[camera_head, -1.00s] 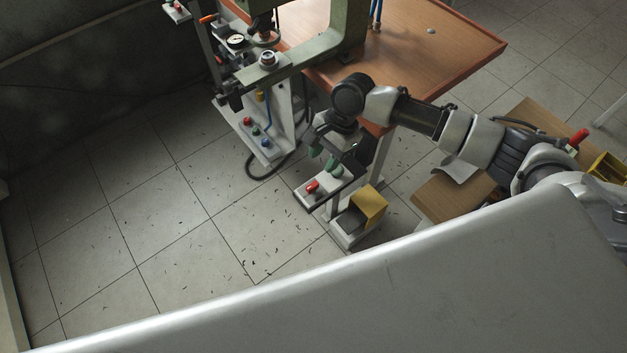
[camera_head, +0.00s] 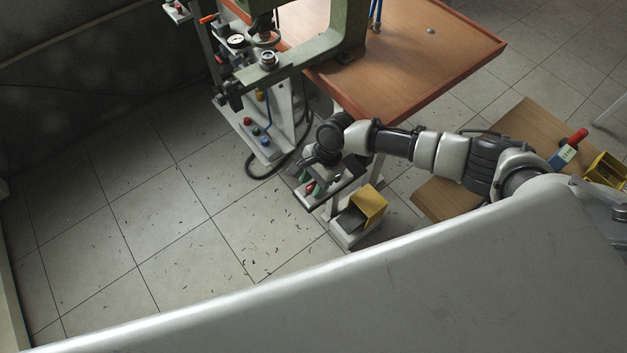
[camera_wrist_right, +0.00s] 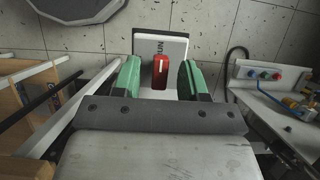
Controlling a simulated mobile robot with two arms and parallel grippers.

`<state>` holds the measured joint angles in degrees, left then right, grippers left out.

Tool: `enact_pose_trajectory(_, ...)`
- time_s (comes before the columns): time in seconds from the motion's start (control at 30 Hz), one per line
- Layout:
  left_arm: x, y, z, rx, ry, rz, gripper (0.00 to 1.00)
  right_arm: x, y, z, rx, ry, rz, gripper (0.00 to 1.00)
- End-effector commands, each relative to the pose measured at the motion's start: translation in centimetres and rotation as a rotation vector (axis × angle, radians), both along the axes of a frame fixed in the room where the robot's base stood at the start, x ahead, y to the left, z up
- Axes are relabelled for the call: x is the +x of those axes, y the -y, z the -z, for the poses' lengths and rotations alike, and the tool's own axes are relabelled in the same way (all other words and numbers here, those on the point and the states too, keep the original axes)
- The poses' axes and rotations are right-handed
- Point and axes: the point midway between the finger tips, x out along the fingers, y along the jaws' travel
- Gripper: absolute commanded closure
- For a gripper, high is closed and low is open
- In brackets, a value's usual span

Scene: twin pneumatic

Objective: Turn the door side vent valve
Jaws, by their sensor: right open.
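A red valve handle (camera_head: 310,188) stands on a small pale panel (camera_head: 336,192) low beside the bench. In the right wrist view the red handle (camera_wrist_right: 160,72) is upright between two green finger pads, in front of a white plate with dark lettering (camera_wrist_right: 173,46). My right gripper (camera_wrist_right: 160,78) is open, with one finger on each side of the handle; gaps show on both sides. In the head view my right gripper (camera_head: 312,183) points down at the panel and partly hides the handle. My left gripper is not in view.
A green press (camera_head: 300,68) stands at the bench (camera_head: 420,50). A white post base with coloured buttons (camera_head: 265,138) is to the left. A yellow pedal cover (camera_head: 366,205) sits close to the right of the panel. The tiled floor at left is open.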

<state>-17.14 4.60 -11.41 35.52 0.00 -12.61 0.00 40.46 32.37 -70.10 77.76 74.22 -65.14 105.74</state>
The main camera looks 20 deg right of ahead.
Motion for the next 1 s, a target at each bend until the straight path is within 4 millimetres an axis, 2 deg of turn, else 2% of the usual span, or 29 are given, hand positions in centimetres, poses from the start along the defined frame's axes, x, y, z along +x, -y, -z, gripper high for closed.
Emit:
enact_pose_trajectory(0.17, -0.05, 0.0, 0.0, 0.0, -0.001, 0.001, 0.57, -0.02, -0.02, 0.0, 0.0, 0.0, 0.0, 0.59)
enact_pose_trajectory(0.43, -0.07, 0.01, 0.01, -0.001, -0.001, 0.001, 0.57, -0.01, -0.02, -0.03, 0.001, 0.0, 0.0, 1.0)
enact_pose_trajectory(0.73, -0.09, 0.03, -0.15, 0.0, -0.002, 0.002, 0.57, 0.0, -0.06, -0.09, 0.001, -0.001, -0.023, 1.0)
enact_pose_trajectory(1.0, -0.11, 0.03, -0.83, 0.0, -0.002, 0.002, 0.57, 0.02, -0.15, -0.19, 0.003, -0.003, -0.159, 1.0)
